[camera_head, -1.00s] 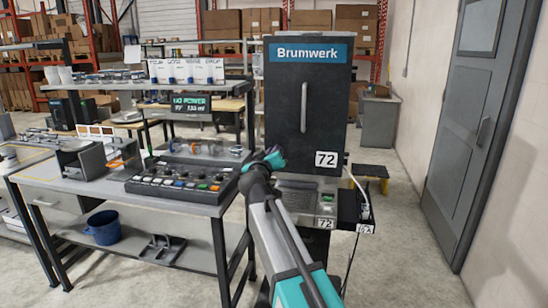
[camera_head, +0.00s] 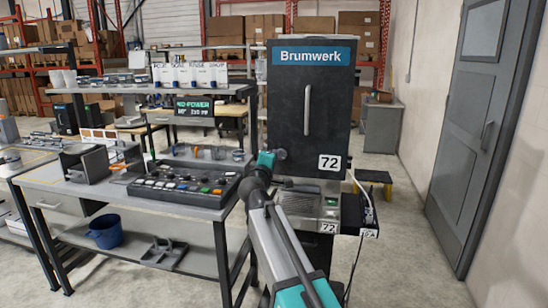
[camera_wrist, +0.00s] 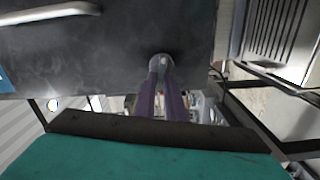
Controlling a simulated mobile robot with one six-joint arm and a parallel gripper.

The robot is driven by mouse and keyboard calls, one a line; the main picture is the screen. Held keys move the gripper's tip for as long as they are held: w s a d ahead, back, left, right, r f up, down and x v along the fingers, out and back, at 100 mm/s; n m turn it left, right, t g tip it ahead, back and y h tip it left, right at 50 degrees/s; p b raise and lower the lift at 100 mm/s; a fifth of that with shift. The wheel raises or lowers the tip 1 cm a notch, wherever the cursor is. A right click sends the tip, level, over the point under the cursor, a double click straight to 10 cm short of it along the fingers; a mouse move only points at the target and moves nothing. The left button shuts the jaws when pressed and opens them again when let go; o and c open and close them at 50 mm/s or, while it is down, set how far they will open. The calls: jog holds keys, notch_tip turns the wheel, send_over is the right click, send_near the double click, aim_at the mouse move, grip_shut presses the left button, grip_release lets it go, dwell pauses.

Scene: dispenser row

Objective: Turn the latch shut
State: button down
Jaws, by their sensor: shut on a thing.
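The latch (camera_wrist: 160,62) is a small round metal knob on the dark door of the Brumwerk machine (camera_head: 345,110). In the head view the latch (camera_head: 281,154) shows at the door's lower left, at the tip of my gripper (camera_head: 273,157). In the wrist view the purple fingers of my gripper (camera_wrist: 162,78) are close together and shut on the latch. The fingers and the gripper body hide part of it, so its exact turn angle cannot be told. The door lies flat against the machine's front.
A workbench (camera_head: 190,213) with a button panel (camera_head: 185,188) stands close on the left of my arm. Below the door is a grey tray unit (camera_head: 300,203). A side box (camera_head: 362,215) with a cable juts out at right. Floor is free further right.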

jog(key=shift+f+n, duration=0.2)
jog(key=shift+n, duration=1)
jog(key=c, duration=1.8)
grip_release()
jog(key=shift+s, duration=0.1)
jog(key=shift+b+v, duration=0.85)
jog(key=shift+v, duration=6)
